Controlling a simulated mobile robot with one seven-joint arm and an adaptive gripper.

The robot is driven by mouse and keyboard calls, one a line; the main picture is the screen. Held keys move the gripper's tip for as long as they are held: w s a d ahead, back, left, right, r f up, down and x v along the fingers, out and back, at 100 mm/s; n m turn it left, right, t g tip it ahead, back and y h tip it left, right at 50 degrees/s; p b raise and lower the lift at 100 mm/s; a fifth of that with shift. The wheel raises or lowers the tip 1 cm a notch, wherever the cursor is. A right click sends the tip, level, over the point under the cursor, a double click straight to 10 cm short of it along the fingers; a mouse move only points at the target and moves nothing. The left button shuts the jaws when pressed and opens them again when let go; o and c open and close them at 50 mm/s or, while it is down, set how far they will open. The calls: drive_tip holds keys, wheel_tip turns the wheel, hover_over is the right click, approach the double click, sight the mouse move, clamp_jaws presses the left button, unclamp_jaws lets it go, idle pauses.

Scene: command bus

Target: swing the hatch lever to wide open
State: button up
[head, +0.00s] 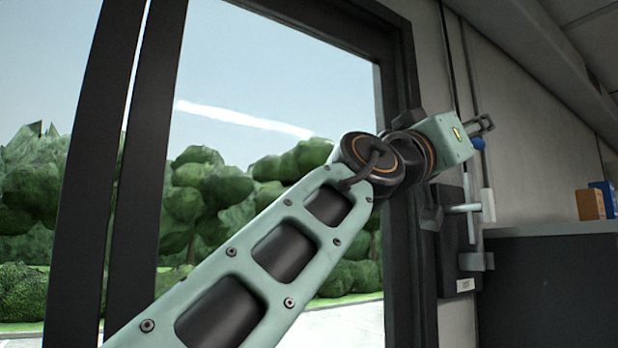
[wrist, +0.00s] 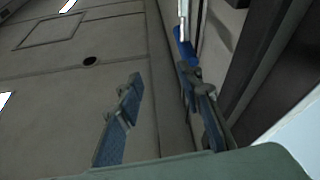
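What looks like the hatch lever, a pale bar with an upright end (head: 488,205), sticks out from a dark plate (head: 455,250) beside the door frame in the head view. My gripper (head: 486,124) is above it. A blue rounded part (head: 478,143) shows just under my gripper; I cannot tell whether it belongs to the lever. In the wrist view my gripper (wrist: 160,74) has its two fingers well apart with nothing between them. A blue piece (wrist: 184,48) is close by the right finger's tip; contact cannot be told.
A dark-framed window or door (head: 400,60) stands left of the plate, with trees outside. A dark cabinet (head: 550,280) with a pale ledge is at the right. An orange-brown box (head: 590,204) and a blue box (head: 606,196) stand on it.

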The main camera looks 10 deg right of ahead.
drive_tip(key=w+a+f, duration=0.1)
drive_tip(key=w+f, duration=0.1)
drive_tip(key=w, duration=0.3)
drive_tip(key=p+x, duration=0.1)
drive_tip(key=x, duration=0.2)
drive_tip(key=p+x, duration=0.1)
drive_tip(key=x, duration=0.2)
drive_tip(key=p+x, duration=0.1)
drive_tip(key=x, duration=0.3)
drive_tip(key=shift+s+d+r, duration=0.15)
drive_tip(key=shift+s+d, duration=0.05)
drive_tip(key=shift+s, duration=0.05)
clamp_jaws()
